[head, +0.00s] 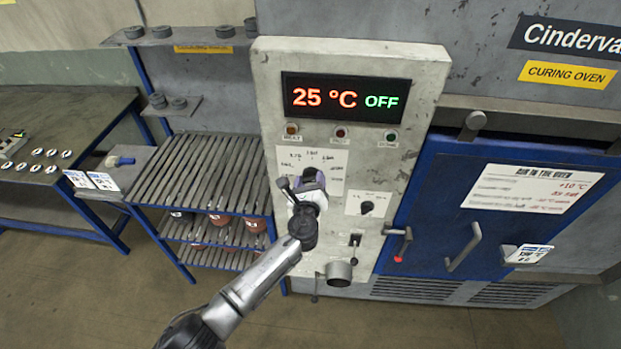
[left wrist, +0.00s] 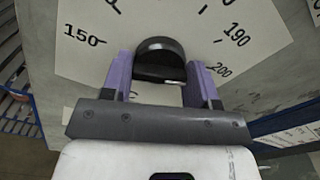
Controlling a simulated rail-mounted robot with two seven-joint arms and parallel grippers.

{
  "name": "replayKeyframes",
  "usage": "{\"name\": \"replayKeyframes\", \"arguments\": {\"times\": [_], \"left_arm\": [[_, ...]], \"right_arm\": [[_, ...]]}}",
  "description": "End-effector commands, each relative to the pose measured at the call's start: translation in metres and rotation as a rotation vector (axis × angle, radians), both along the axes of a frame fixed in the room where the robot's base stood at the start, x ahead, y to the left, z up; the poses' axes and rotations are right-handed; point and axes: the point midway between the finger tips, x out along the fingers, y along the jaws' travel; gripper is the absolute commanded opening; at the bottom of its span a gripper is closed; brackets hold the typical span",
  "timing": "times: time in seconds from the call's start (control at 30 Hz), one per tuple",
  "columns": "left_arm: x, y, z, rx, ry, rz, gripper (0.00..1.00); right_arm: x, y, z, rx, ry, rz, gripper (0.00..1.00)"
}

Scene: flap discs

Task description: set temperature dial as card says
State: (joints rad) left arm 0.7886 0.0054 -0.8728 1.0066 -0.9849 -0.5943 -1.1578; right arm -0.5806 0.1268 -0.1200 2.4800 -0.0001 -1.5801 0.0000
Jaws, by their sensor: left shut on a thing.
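My left gripper (head: 308,183) is at the grey control panel (head: 350,228), over the temperature dial's scale sheet (head: 333,160). In the left wrist view, its two purple fingers (left wrist: 160,78) are on either side of the black dial knob (left wrist: 160,50), shut on it. The scale sheet (left wrist: 105,42) shows 150 at the left and 190 and 200 at the right. The knob's pointer cannot be made out. The display (head: 346,98) reads 25 °C and OFF. A notice (head: 532,188) on the blue oven door bears a red +10 °C line; its other text is too small. My right gripper is not in view.
A smaller black knob (head: 367,207), a lever (head: 354,241) and a red-tipped handle (head: 399,243) sit right of and below the dial. A small card (head: 529,254) is on the oven door (head: 425,205). A slatted rack (head: 215,172) and a workbench (head: 60,110) stand left.

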Motion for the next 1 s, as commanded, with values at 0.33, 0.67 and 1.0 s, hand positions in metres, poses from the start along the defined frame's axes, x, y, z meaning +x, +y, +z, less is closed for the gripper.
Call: {"name": "replayKeyframes", "arguments": {"times": [0.33, 0.67, 1.0], "left_arm": [[0.0002, 0.0002, 0.0007, 0.071, -0.009, 0.000, 0.31], [0.0001, 0.0002, 0.0004, 0.075, -0.009, 0.000, 0.31], [0.0001, 0.0001, 0.0003, 0.074, -0.009, 0.000, 0.79]], "right_arm": [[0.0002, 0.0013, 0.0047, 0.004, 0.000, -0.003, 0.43], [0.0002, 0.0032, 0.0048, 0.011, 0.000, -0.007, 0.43], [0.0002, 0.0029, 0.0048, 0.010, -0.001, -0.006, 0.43]]}}
